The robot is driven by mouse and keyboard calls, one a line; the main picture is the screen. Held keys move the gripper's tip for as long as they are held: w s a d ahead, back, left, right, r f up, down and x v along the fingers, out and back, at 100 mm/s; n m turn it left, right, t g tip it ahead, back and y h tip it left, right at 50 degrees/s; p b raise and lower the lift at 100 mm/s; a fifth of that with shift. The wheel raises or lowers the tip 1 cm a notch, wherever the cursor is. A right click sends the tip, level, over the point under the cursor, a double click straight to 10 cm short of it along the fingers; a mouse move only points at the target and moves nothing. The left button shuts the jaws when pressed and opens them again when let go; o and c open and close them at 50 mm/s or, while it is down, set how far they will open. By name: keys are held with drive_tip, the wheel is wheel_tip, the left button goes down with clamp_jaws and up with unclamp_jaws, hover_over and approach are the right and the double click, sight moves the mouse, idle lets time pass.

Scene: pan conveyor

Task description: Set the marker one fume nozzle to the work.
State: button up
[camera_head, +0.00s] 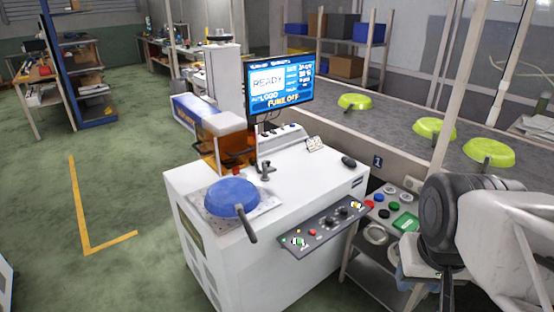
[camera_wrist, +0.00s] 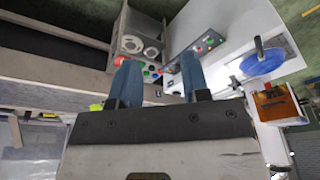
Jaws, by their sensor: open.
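The marker one machine (camera_head: 340,190) is a white cabinet with a head and an orange guard (camera_head: 228,150). A blue pan (camera_head: 232,196), the work, lies upside down on its metal plate (camera_head: 268,207), handle toward the front. The small black fume nozzle (camera_head: 265,170) stands on the cabinet top right of the pan, apart from it; its exact aim is hard to tell. The nozzle also shows in the wrist view (camera_wrist: 235,82), near the blue pan (camera_wrist: 262,62). My gripper (camera_wrist: 160,78) is open and empty, far to the right of the nozzle; the arm mostly hides it in the head view.
The monitor (camera_head: 280,85) reads READY, LOGO and FUME OFF. A control panel (camera_head: 325,222) juts from the cabinet's front. A button stand (camera_head: 380,235) is beside my arm. Several yellow-green pans (camera_head: 490,152) lie on the conveyor (camera_head: 390,130) behind. The floor at left is clear.

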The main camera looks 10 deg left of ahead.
drive_tip(key=shift+w+r, duration=0.1)
drive_tip(key=shift+w, duration=0.1)
drive_tip(key=c, duration=0.7)
drive_tip(key=shift+w+a+r, duration=0.15)
drive_tip(key=shift+w+a, duration=0.1)
drive_tip(key=shift+w, duration=0.25)
clamp_jaws()
drive_tip(key=w+a+m+g+y, duration=0.1)
drive_tip(key=w+a+m+y, duration=0.25)
drive_tip(key=w, duration=0.85)
drive_tip(key=w+a+f+m+g+y, duration=0.1)
drive_tip(key=w+a+m+y, duration=0.2)
drive_tip(key=w, duration=1)
drive_tip(key=w+a+m+g+y, duration=0.1)
drive_tip(key=w+a+m+y, duration=0.3)
drive_tip(key=w, duration=0.8)
drive_tip(key=w+a+f+m+t+y, duration=0.1)
drive_tip(key=w+a+f+m, duration=0.1)
drive_tip(key=w+f, duration=0.5)
drive_tip(key=w+a+f+m+t+y, duration=0.1)
drive_tip(key=w+f, duration=0.6)
drive_tip(key=w, duration=0.7)
drive_tip(key=w+a+f+m+t+y, duration=0.1)
drive_tip(key=w+a+f+m+y, duration=0.2)
drive_tip(key=w+f+m, duration=0.3)
drive_tip(key=w+a+f, duration=0.1)
drive_tip(key=w, duration=0.4)
drive_tip(key=shift+w+a+f, duration=0.2)
drive_tip(key=shift+w+a, duration=0.1)
